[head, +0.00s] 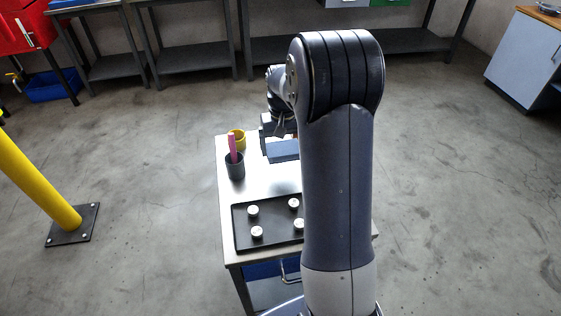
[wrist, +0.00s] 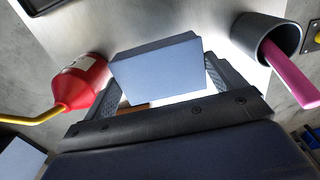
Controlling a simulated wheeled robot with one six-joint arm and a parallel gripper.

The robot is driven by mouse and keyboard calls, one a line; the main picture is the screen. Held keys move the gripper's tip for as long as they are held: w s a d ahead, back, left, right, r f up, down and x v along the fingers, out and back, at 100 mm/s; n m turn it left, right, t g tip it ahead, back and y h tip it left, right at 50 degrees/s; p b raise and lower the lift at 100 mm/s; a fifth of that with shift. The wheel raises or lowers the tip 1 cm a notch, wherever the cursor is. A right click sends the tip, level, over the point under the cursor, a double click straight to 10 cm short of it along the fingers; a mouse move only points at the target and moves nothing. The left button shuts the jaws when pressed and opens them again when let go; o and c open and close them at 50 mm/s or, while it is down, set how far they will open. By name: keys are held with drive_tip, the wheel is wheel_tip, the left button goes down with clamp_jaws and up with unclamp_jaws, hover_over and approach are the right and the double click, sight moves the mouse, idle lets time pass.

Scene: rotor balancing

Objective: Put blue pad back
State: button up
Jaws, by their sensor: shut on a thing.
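The blue pad (wrist: 157,72) is a flat blue-grey block. In the wrist view it sits between the two dark fingers of my gripper (wrist: 168,84), which is shut on it. In the head view the pad (head: 284,151) shows over the far part of the small metal table (head: 262,181), below my gripper (head: 272,131). I cannot tell how far the pad is from the tabletop. My arm hides the right side of the table.
A black tray (head: 243,241) holds several white discs. A red bottle (wrist: 84,82) with a yellow spout is near the pad in the wrist view.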

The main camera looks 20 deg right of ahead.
sight(282, 148)
drive_tip(key=shift+f, duration=3.1)
drive_tip(key=shift+f, duration=0.15)
drive_tip(key=o, duration=0.6)
wheel_tip(282, 148, up, 12)
drive_tip(key=shift+a+r, duration=0.1)
drive_tip(key=shift+r, duration=0.05)
